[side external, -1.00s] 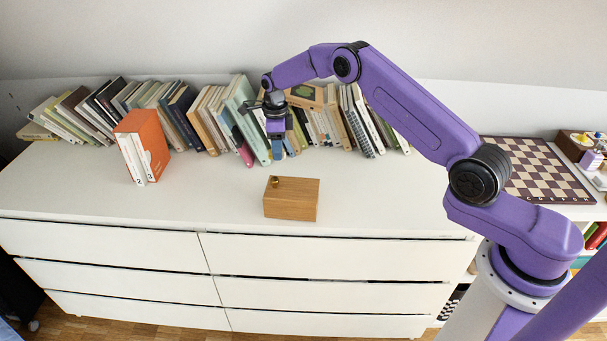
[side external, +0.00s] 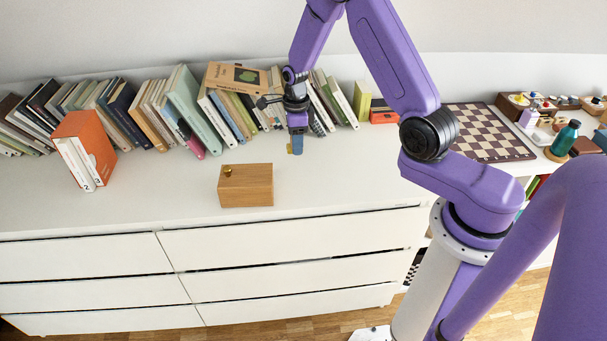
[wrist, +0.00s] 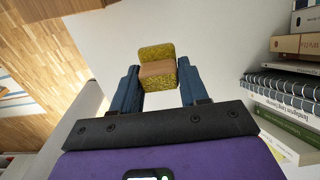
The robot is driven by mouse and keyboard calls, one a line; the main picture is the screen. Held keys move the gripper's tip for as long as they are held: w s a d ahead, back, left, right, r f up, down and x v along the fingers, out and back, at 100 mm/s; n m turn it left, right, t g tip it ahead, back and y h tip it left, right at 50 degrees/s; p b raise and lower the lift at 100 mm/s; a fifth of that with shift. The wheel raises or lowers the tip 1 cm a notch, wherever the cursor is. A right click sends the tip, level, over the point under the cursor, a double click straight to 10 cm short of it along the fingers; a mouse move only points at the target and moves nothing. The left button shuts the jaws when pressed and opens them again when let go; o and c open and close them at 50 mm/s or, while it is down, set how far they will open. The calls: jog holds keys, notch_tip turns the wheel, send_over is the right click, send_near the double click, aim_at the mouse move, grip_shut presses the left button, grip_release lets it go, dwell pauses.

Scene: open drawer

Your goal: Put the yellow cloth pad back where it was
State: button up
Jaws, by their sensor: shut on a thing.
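The yellow cloth pad (wrist: 157,55) is held between my two blue fingertips in the wrist view. Its speckled yellow faces show, with a plain tan band on the side toward me. In the side view only a small yellow bit of the pad (side external: 290,149) shows beside the fingertips. My gripper (side external: 296,150) is shut on it, pointing down above the white dresser top, in front of the books and to the right of the wooden box (side external: 246,188). The box has a brass knob on its top. I cannot tell whether the box has an opening.
A row of leaning books (side external: 182,110) lines the wall behind my gripper. An orange book block (side external: 88,148) stands at the left. A chessboard (side external: 488,132) lies at the right. The white dresser top (side external: 340,185) is clear to the right of the box.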

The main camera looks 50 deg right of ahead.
aim_at(305, 174)
jog(key=shift+s+d+f, duration=0.1)
jog(key=shift+s+f, duration=0.35)
jog(key=shift+f, duration=0.85)
jog(key=shift+s+d+f, duration=0.1)
jog(key=shift+s+f, duration=0.35)
jog(key=shift+f, duration=0.9)
jog(key=shift+s+d+f, duration=0.1)
jog(key=shift+s+f, duration=0.35)
jog(key=shift+f, duration=0.85)
jog(key=shift+f, duration=0.15)
jog(key=o, duration=0.9)
